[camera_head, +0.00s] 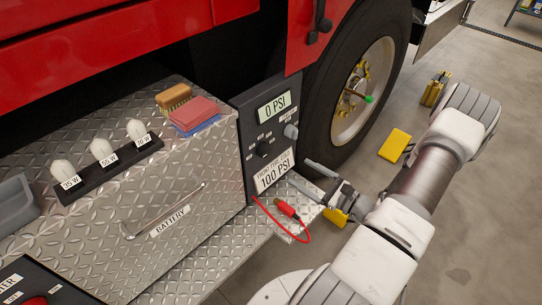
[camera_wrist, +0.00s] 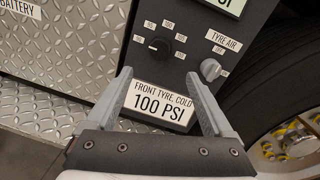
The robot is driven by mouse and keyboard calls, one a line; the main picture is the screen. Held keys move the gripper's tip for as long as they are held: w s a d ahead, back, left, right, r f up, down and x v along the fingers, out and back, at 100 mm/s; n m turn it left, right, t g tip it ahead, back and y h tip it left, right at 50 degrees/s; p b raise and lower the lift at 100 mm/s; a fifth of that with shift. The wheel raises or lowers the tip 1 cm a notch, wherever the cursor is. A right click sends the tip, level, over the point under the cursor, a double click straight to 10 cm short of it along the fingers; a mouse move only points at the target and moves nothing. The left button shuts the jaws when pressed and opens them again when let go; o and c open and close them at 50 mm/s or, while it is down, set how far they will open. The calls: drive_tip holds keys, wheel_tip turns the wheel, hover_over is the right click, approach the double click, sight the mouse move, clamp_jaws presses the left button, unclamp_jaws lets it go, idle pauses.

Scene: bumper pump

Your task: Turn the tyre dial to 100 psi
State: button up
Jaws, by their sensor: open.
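The black tyre dial (camera_head: 263,149) sits on the dark panel (camera_head: 243,122), below a display (camera_head: 274,106) reading 0 PSI. A label (camera_wrist: 159,105) reads FRONT TYRE, COLD 100 PSI. My gripper (camera_wrist: 158,75) is open and empty, its fingertips apart from the dial and below it in the wrist view.
A red cable with a clip (camera_head: 287,209) lies on the metal step below the panel. The truck tyre (camera_head: 339,85) stands close to the panel's right. Yellow chocks (camera_head: 395,145) are on the floor. Bulbs and a sponge (camera_head: 195,110) sit on the battery box.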

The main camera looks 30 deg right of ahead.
sight(268, 153)
drive_tip(key=b+x, duration=0.2)
drive_tip(key=x, duration=1)
drive_tip(key=shift+w+a, duration=0.1)
drive_tip(key=shift+w, duration=0.2)
drive_tip(key=c, duration=1.4)
